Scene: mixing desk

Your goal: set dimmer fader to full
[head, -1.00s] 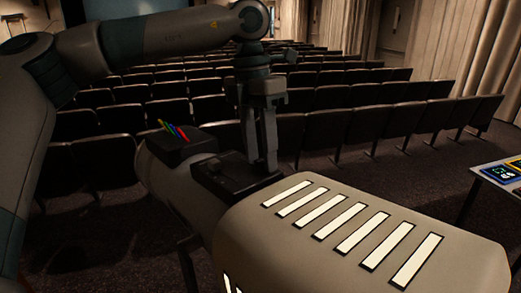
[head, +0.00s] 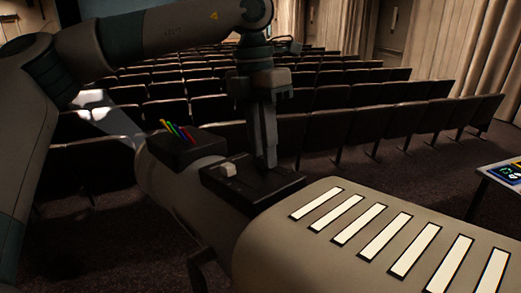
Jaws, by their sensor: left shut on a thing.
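A low black fader box (head: 285,189) sits in the middle of the head view. A small white block (head: 228,170) stands up from the left part of its top. My left gripper (head: 266,165) points straight down onto the right part of the box, with its fingertips at the top surface. Its fingers are shut on the dimmer fader's knob, which the fingertips hide. My right gripper is not in view.
A black holder with several coloured pens (head: 177,132) stands just left of the fader box. A table edge with a bright printed card (head: 506,174) shows at the right. Rows of dark seats (head: 345,130) fill the back.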

